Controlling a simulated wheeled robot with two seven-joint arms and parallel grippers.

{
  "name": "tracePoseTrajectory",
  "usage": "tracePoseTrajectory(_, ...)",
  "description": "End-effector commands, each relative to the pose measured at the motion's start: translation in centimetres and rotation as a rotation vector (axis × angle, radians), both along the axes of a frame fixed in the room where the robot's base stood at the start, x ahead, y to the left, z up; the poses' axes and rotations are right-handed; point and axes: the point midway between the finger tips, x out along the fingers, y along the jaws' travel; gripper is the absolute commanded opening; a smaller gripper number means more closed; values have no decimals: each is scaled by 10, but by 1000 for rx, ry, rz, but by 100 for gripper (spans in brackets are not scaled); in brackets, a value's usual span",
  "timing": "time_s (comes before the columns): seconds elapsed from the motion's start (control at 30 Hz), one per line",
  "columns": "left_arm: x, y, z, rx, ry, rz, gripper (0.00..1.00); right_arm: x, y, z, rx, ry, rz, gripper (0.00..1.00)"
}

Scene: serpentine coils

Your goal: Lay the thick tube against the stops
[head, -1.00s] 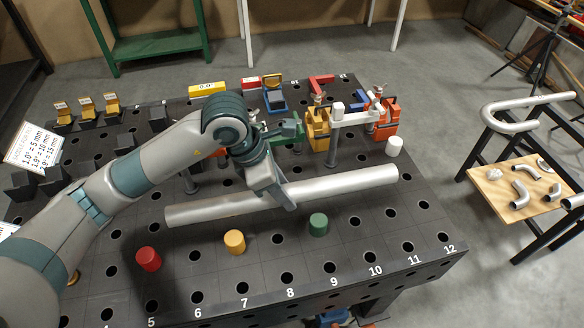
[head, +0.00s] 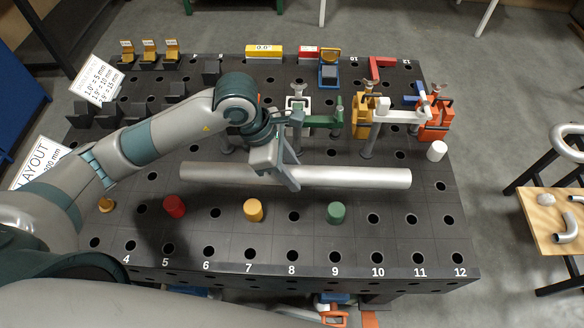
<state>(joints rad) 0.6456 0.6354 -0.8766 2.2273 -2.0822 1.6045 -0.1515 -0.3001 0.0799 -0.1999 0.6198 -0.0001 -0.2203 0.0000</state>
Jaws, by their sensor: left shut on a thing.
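The thick tube (head: 350,177) is a straight silver-grey pipe. It lies left to right across the dark perforated table, roughly parallel to the front edge. My left gripper (head: 288,180) is shut on it near its middle and hides a short part. I cannot tell whether the tube touches the table. Short round pegs, which look like the stops, stand in front of it with a gap: red (head: 174,206), yellow (head: 253,210) and green (head: 337,212). A white peg (head: 437,151) stands just beyond the tube's right end, apart from it. My right gripper is not in view.
Behind the tube stand an orange-yellow clamp (head: 363,118), an orange-red clamp (head: 434,122) and a green clamp (head: 325,121). Black angle blocks (head: 107,115) fill the back left. A side table (head: 540,222) with bent pipes is at the right. The table (head: 400,245) is clear in front of the pegs.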

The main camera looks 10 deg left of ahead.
Motion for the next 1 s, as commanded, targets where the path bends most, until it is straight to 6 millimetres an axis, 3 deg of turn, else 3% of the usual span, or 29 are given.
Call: tracePoseTrajectory(1.0, 1, -1, -46, -2, -3, 0, 0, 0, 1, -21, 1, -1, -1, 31)
